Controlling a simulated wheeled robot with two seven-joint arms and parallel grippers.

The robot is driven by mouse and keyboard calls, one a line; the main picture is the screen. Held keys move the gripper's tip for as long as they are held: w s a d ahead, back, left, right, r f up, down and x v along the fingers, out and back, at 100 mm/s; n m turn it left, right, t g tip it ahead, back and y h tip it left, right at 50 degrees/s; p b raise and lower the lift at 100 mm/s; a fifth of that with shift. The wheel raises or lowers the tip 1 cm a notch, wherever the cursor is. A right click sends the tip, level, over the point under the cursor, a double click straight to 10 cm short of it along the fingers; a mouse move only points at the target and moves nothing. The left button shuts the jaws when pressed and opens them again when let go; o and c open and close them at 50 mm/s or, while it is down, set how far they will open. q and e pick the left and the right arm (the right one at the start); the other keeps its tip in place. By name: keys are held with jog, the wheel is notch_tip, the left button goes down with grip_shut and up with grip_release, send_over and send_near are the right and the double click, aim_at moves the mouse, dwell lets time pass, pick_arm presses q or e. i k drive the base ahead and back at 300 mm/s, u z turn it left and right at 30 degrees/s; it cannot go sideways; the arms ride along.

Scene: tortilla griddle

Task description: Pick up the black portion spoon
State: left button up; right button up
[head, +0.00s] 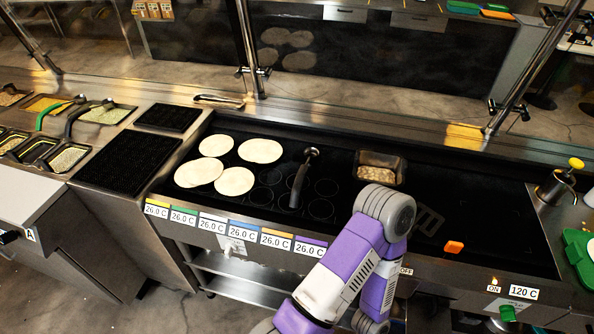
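A black-handled spoon (74,122) lies at the food pans on the far left, its bowl end over a pan with pale green food. A second dark-handled utensil with a rounded grey end (300,180) is on the griddle, left of the arm; I cannot tell which of the two is the portion spoon. A purple and grey arm of mine (360,260) rises from the bottom, right of centre, and bends at a grey joint. No gripper shows for either arm, and no fingers touch either utensil.
Several tortillas (261,151) lie on the griddle's left (335,160). A food-filled metal pan (379,174) stands behind my arm. An orange object (454,247) lies on the right. A green-handled utensil (47,116) is by the left pans. Metal posts (248,50) stand behind the griddle.

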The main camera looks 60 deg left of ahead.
aim_at(304, 172)
jog(key=u, duration=2.55)
jog(key=k, duration=0.55)
jog(key=u, duration=1)
jog(key=i, duration=0.4)
